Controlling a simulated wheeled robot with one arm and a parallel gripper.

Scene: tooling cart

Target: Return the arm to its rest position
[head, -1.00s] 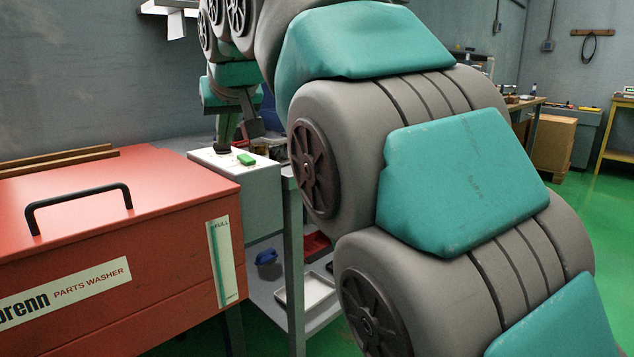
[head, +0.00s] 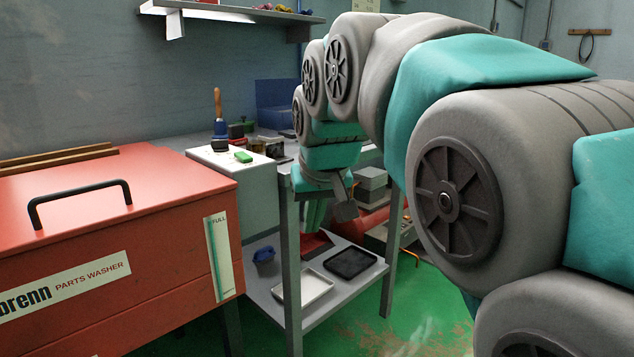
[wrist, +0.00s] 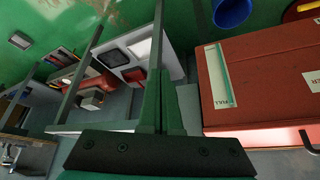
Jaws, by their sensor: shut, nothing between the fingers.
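My gripper (head: 315,217) hangs at the end of my arm in the head view, pointing down beside the cart's front post. Its green fingers are together with nothing held. In the wrist view the shut fingers (wrist: 162,100) point over the cart and the green floor. The grey cart (head: 292,265) has an upper top and a lower shelf. The gripper shows over the lower shelf in the head view; its exact gap to the post cannot be told.
A red parts washer (head: 110,220) stands at left, also in the wrist view (wrist: 265,75). A white-topped box (head: 236,165) with a green item (head: 243,157) stands at the cart's left. The lower shelf holds a white tray (head: 303,287) and a black tray (head: 350,262).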

